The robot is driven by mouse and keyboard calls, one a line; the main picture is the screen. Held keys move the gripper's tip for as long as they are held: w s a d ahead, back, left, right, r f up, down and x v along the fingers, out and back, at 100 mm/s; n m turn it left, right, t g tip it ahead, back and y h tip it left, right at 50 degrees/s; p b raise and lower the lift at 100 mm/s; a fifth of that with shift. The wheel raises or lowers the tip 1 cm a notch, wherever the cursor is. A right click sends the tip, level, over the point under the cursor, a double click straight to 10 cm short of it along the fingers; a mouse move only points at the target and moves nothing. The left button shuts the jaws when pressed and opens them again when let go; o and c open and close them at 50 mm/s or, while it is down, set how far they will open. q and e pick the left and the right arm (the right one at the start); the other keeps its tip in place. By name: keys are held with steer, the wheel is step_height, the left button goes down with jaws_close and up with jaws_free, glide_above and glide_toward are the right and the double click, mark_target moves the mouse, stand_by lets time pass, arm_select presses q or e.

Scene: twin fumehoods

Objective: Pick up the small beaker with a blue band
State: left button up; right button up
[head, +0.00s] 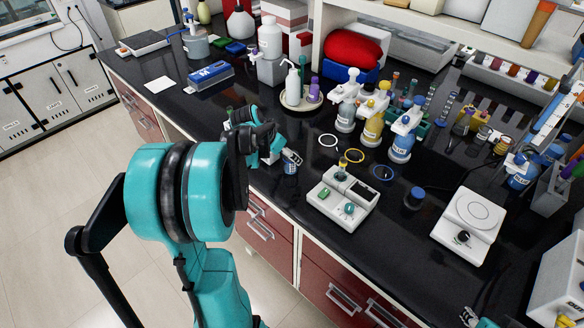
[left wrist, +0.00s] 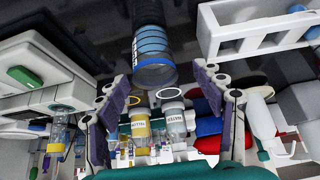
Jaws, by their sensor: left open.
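The small beaker with a blue band (head: 291,167) stands near the bench's front edge, partly hidden by my left gripper (head: 280,152). In the left wrist view the beaker (left wrist: 152,45) is clear with blue graduation lines and a blue band at one end. It lies ahead of the spread fingers of my left gripper (left wrist: 160,88), with open space around it. The left gripper is open and holds nothing. Only a small part of my right gripper (head: 472,317) shows at the bottom edge of the head view; its fingers are not clear.
A blue-labelled bottle (head: 400,146) and a white balance (head: 465,240) stand farther right.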

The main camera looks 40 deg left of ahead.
arm_select(q)
steer(key=b+x, duration=0.1)
steer(key=x, duration=0.2)
steer(key=b+x, duration=0.1)
steer(key=x, duration=0.1)
steer(key=shift+w+d+f+b, duration=0.15)
steer(key=shift+d+f+b, duration=0.15)
steer(key=shift+d, duration=0.05)
arm_select(e)
step_height(320, 180, down, 3)
arm_select(q)
steer(key=shift+w+f, duration=0.2)
steer(key=shift+r, duration=0.1)
steer(key=c, duration=1.3)
